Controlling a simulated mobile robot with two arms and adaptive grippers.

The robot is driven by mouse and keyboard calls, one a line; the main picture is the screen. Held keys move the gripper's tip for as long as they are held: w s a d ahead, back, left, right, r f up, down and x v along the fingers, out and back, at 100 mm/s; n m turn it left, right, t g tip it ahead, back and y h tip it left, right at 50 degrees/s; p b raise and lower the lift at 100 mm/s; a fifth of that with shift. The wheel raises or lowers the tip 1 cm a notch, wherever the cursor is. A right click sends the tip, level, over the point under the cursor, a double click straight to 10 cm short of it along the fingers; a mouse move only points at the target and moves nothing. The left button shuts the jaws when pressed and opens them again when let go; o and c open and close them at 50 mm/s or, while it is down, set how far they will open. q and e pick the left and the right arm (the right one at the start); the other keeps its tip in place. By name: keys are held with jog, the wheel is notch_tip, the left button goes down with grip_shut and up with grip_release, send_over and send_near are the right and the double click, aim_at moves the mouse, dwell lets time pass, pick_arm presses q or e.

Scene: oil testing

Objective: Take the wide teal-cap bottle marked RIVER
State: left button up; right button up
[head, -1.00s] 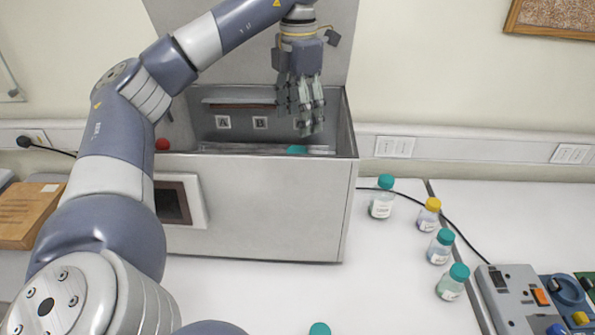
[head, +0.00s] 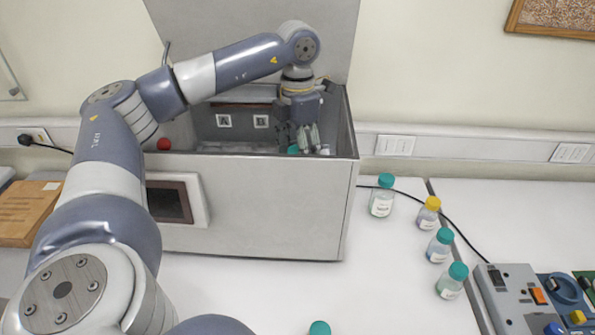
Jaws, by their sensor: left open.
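My left gripper (head: 308,142) points down inside the open grey box, its fingertips partly below the front rim. It is open. A teal cap (head: 293,149) shows beside its fingers, partly covered by them; the bottle under it is hidden by the box wall. On the bench stand a wide teal-cap bottle (head: 381,197), two more teal-cap bottles (head: 440,246) (head: 452,281) and a yellow-cap bottle (head: 428,213). Another teal cap (head: 319,329) shows at the bottom edge. The labels are too small to read. My right gripper is not in view.
The grey box (head: 270,205) has a raised lid, and signs A (head: 224,121) and B (head: 261,121) on its inner back wall. A red knob (head: 163,144) is at its left. A grey device (head: 515,300) and a black cable lie at right.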

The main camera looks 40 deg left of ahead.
pick_arm(q)
jog(key=shift+s+r, duration=0.1)
grip_shut()
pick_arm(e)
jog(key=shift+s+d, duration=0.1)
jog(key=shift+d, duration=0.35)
